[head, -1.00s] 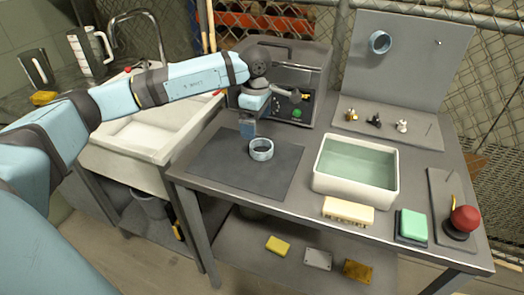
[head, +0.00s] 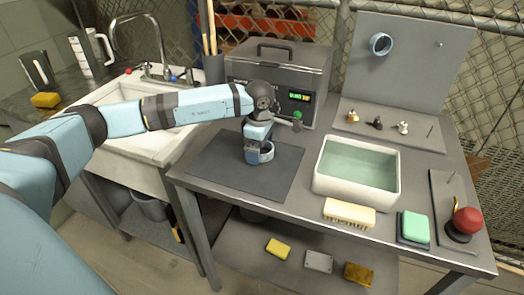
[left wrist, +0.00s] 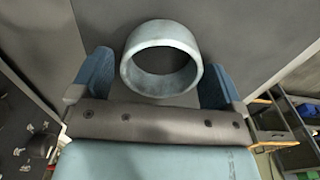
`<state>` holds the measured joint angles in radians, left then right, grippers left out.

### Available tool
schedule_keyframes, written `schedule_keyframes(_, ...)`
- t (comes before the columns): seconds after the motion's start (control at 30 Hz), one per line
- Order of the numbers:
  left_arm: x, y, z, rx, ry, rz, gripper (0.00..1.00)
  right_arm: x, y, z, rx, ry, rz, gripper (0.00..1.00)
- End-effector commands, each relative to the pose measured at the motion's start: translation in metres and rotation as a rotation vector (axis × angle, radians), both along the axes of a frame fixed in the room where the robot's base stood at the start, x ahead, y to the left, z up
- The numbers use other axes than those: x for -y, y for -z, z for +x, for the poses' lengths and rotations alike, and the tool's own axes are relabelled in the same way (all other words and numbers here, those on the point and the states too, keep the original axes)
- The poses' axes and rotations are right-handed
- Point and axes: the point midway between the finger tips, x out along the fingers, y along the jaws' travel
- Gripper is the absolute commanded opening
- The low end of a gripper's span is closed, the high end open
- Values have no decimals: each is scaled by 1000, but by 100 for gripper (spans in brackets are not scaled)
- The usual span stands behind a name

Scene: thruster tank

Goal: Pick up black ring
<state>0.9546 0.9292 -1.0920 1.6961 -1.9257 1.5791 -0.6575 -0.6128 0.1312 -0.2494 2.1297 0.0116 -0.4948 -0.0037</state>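A pale blue-grey ring (head: 268,153) lies on the dark mat (head: 226,176) on the workbench; I see no black ring. My left gripper (head: 256,156) points down at the ring and hides its left part. In the left wrist view the ring (left wrist: 160,32) sits between the two blue fingertips of the open left gripper (left wrist: 156,64). The right fingertip overlaps the ring's edge in the picture; I cannot tell whether it touches. A similar pale blue ring (head: 381,44) hangs on the upright grey panel. My right gripper is not in view.
A white tank of greenish water (head: 322,178) stands right of the mat, with a brush (head: 349,213) in front. A grey machine with a green display (head: 262,62) stands behind the mat. A sink (head: 118,155) is left.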

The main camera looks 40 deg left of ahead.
Motion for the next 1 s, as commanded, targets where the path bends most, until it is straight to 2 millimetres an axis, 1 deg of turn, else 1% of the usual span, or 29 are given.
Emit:
schedule_keyframes(0.03,0,0,0,0,0,0,82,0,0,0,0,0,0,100)
schedule_keyframes(0.07,0,0,0,0,0,0,75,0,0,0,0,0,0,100)
schedule_keyframes(0.1,0,0,0,0,0,0,66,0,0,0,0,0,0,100)
schedule_keyframes(0.17,0,0,0,0,0,0,52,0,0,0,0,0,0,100)
schedule_keyframes(0.2,0,0,0,0,0,0,47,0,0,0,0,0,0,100)
schedule_keyframes(0.47,0,-1,0,0,0,0,47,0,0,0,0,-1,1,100)
schedule_keyframes(0.57,0,-4,0,1,-1,0,47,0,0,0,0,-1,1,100)
schedule_keyframes(0.67,0,-13,0,2,-1,0,47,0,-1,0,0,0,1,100)
schedule_keyframes(0.77,0,-28,1,3,-1,0,47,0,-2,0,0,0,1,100)
schedule_keyframes(0.87,-1,-49,1,4,-1,0,47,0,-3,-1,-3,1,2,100)
schedule_keyframes(0.97,-1,-77,1,4,0,0,47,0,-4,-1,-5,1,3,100)
schedule_keyframes(1.0,0,-90,1,6,0,-1,47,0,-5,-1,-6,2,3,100)
